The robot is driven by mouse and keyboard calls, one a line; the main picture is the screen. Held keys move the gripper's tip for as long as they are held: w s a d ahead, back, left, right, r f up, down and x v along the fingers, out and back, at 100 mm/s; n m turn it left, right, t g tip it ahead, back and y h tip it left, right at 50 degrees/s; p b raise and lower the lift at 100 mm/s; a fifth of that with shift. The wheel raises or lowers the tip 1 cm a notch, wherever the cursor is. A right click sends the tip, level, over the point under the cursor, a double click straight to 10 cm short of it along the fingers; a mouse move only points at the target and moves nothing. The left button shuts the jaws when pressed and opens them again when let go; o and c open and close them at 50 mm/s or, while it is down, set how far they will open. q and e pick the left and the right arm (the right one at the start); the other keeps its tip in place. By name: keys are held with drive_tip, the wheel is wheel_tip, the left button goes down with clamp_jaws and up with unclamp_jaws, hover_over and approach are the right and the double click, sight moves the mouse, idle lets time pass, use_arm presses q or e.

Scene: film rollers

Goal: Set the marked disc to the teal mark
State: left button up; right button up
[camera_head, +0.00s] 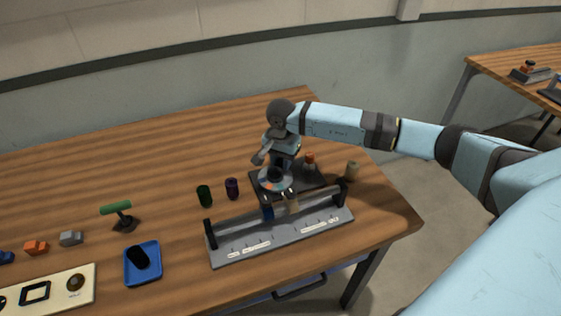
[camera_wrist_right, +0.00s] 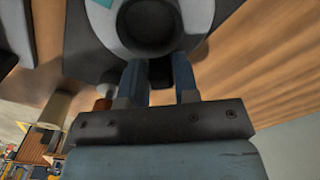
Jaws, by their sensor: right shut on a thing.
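The marked disc (camera_head: 264,185) is a pale round plate with coloured patches and a dark round centre, on a dark base (camera_head: 312,184). It fills the top of the right wrist view (camera_wrist_right: 195,15). A small teal patch (camera_wrist_right: 104,3) shows at that view's top edge; I cannot tell whether it is the teal mark. My right gripper (camera_head: 270,162) is over the disc. Its two blue fingers (camera_wrist_right: 158,75) reach to the disc's near side and are shut on a dark part between them, seemingly of the disc. My left gripper is not in view.
A grey rack (camera_head: 282,238) with end posts stands just in front. An orange-topped knob (camera_head: 309,160) is behind. A blue tray (camera_head: 142,264) holds a black roller.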

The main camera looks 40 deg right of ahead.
sight(280, 161)
drive_tip(key=shift+s+a+f, duration=0.2)
drive_tip(key=shift+s+a, duration=0.05)
drive_tip(key=shift+a, duration=0.2)
drive_tip(key=o, duration=0.8)
drive_tip(key=shift+r, duration=0.15)
drive_tip(key=shift+w+d, duration=0.1)
drive_tip(key=shift+d, duration=0.05)
drive_tip(key=shift+r, duration=0.25)
wheel_tip(280, 161, up, 13)
drive_tip(key=shift+r, duration=0.2)
